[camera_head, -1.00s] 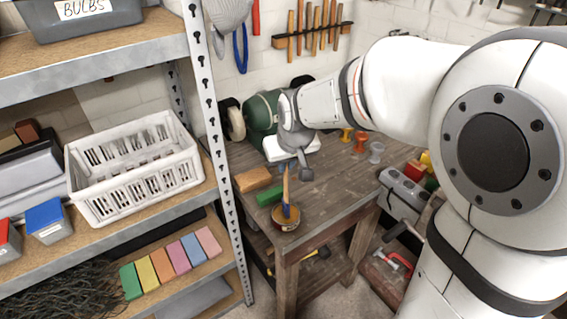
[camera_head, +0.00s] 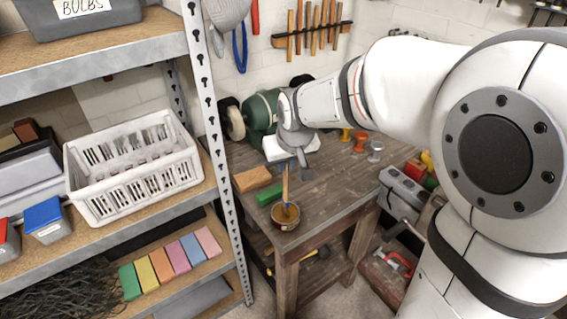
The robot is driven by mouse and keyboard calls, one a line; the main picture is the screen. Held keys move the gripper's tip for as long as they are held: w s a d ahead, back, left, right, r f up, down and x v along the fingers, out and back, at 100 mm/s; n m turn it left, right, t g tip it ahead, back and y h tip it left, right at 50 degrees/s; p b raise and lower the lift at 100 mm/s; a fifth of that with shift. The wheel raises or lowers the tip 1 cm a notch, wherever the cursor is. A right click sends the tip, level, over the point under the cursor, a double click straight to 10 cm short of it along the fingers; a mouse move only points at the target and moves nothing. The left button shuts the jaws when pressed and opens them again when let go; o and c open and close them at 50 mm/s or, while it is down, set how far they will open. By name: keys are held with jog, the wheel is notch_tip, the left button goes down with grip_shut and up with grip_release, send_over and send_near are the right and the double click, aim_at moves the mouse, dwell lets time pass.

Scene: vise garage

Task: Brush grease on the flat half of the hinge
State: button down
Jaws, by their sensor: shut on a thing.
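My gripper (camera_head: 284,165) is above the front left of the wooden workbench (camera_head: 320,205), pointing down. It is shut on the upper part of a brush (camera_head: 285,186) with a thin orange-brown handle. The brush stands nearly upright, with its lower end in the open mouth of a round brown tin (camera_head: 285,222), which appears to hold the grease. The bristles are hidden in the tin. I cannot make out the hinge in this view.
A green bench grinder (camera_head: 262,112) stands behind. Red, yellow and grey small pieces (camera_head: 375,150) stand at the back right. A metal shelf post (camera_head: 213,130) rises left of the bench.

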dwell(0.5)
jog(key=shift+r+p, duration=2.3)
jog(key=shift+r, duration=1.2)
